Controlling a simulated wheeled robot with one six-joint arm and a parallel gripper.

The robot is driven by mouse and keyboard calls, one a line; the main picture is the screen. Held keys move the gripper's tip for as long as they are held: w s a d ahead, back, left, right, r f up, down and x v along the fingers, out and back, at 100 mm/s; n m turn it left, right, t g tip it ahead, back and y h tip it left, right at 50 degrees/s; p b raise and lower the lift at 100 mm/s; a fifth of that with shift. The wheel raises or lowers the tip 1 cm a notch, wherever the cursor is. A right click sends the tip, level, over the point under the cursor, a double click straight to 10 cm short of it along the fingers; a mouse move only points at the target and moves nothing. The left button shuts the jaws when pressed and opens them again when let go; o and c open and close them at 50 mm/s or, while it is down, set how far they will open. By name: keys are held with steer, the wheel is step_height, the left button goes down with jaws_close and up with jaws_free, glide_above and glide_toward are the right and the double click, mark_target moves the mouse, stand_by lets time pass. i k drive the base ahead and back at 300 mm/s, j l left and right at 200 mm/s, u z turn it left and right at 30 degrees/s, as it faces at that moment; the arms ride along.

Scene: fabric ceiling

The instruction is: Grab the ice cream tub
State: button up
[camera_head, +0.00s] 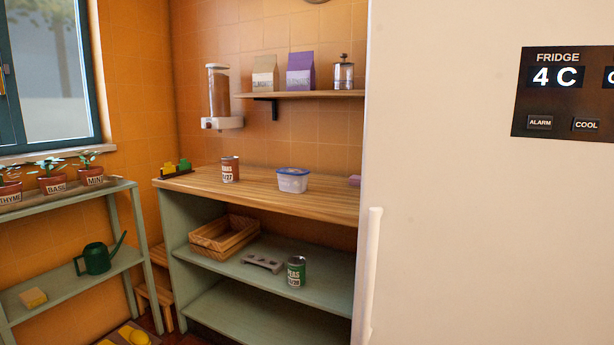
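A small white tub with a blue lid (292,183) stands upright on the wooden top of the green shelf unit, near its middle. Its label is too small to read, so I cannot tell whether it is the ice cream tub. No other tub shows. A large pale fridge (480,220) with a closed front fills the right side, and its inside is hidden. My gripper is not in view.
A brown can (230,170) stands left of the tub on the wooden counter (330,201). A wall shelf (300,95) with cartons hangs above. The white fridge handle (370,270) stands out near the counter's right end. Plant shelves (70,205) are at left.

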mark_target(294, 180)
steer(key=i+l, duration=0.1)
steer(key=i+j+u, duration=0.9)
steer(key=i, duration=0.2)
steer(key=i+z, duration=0.7)
steer(key=i+j+z, duration=0.35)
steer(key=i+l+z, duration=0.1)
steer(key=i+z, duration=0.6)
steer(key=z, duration=0.15)
